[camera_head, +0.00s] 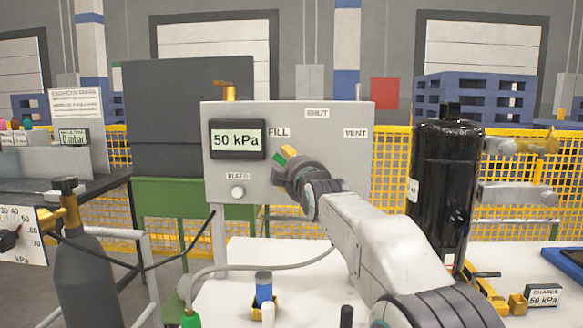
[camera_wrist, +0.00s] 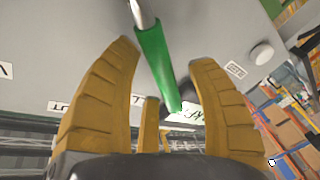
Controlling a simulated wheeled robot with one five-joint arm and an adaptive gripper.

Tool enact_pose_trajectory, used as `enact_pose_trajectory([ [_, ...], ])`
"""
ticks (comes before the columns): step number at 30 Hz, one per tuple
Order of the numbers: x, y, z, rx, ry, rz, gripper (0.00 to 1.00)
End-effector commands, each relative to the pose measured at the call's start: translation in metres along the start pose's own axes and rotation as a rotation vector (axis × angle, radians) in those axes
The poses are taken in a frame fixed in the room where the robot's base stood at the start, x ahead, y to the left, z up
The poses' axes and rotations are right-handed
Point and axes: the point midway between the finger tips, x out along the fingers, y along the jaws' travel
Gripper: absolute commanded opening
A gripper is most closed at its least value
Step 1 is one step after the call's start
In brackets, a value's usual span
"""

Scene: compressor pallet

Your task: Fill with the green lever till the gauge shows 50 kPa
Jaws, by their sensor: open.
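A grey panel (camera_head: 330,185) carries the labels FILL, SHUT and VENT, and its digital gauge (camera_head: 237,140) reads 50 kPa. The green lever (camera_head: 291,152) shows only in part behind my gripper and lies towards the FILL label. My gripper (camera_wrist: 164,56) is open around the lever, with a visible gap on each side. In the head view my gripper (camera_head: 284,164) is at the panel, below and right of FILL.
A white button (camera_head: 237,192) sits low on the panel. A black tank (camera_head: 440,185) stands right of my arm. A grey cylinder (camera_head: 85,270) and a dial gauge (camera_head: 20,236) are at the left. A small sign (camera_head: 543,295) reads CHARGE 50 kPa. A hose crosses the white tabletop.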

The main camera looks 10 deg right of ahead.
Motion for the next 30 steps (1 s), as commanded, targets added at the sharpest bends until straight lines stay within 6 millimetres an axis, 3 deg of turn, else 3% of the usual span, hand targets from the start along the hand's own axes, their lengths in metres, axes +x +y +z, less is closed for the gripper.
enact_pose_trajectory([
  [9, 0.001, -0.0004, 0.0003, 0.0, 0.0, -0.001, 0.55],
  [27, 0.0008, -0.0004, 0.0004, 0.0, -0.001, -0.001, 0.02],
  [30, 0.0009, -0.0004, 0.0005, 0.0, -0.001, -0.001, 0.0],
])
